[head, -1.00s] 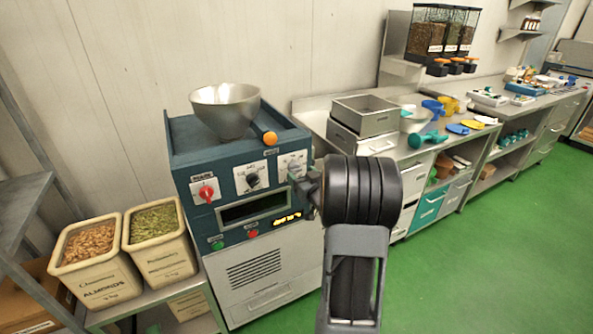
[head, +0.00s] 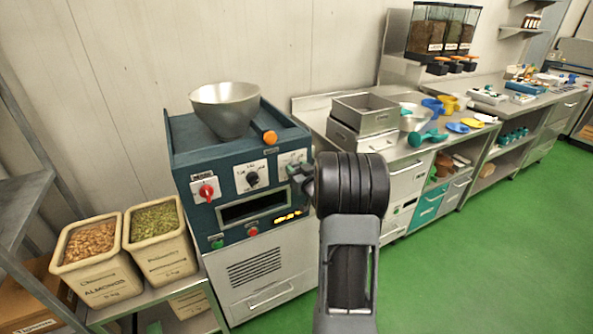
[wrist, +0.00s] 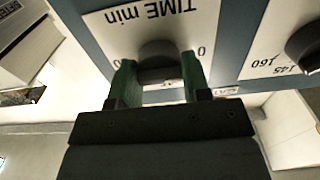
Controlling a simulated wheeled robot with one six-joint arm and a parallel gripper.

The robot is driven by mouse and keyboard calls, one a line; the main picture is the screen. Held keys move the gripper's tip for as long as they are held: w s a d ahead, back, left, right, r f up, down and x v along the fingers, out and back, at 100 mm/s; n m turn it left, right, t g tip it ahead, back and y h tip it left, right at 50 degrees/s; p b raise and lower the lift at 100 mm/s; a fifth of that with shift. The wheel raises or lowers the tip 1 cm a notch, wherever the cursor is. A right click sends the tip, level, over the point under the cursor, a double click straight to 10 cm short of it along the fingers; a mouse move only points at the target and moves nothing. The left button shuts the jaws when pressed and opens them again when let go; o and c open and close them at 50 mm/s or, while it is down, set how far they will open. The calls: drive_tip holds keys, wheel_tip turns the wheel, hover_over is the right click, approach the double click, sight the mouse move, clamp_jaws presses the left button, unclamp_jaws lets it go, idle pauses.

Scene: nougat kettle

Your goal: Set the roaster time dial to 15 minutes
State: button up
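The roaster (head: 232,180) is a blue and grey machine with a metal hopper on top. Its time dial (wrist: 158,55) is a dark knob on a white plate reading "TIME min", upside down in the wrist view. My gripper (wrist: 160,75) has its two green fingers on either side of this dial. The fingers lie very close to the knob's sides; I cannot tell whether they press on it. The dial's pointer and most of its scale are hidden. In the head view my gripper (head: 302,180) is at the rightmost control plate, and my wrist covers part of it.
A second black knob (wrist: 305,45) with numbers 145 and 160 is beside the time dial. A red knob (head: 206,190), a dark display (head: 255,207), a green button (head: 218,244) and a red button (head: 253,231) are on the front. Almond and pistachio bins stand left; a counter runs right.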

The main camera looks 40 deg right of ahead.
drive_tip(key=c, duration=0.4)
drive_tip(key=m, duration=0.4)
drive_tip(key=m+p, duration=0.1)
drive_tip(key=m, duration=0.3)
drive_tip(key=m+p, duration=0.1)
drive_tip(key=m, duration=0.3)
drive_tip(key=shift+d, duration=0.1)
drive_tip(key=m+p, duration=0.2)
drive_tip(key=m, duration=0.3)
drive_tip(key=shift+m, duration=0.3)
drive_tip(key=shift+f, duration=0.1)
idle(0.4)
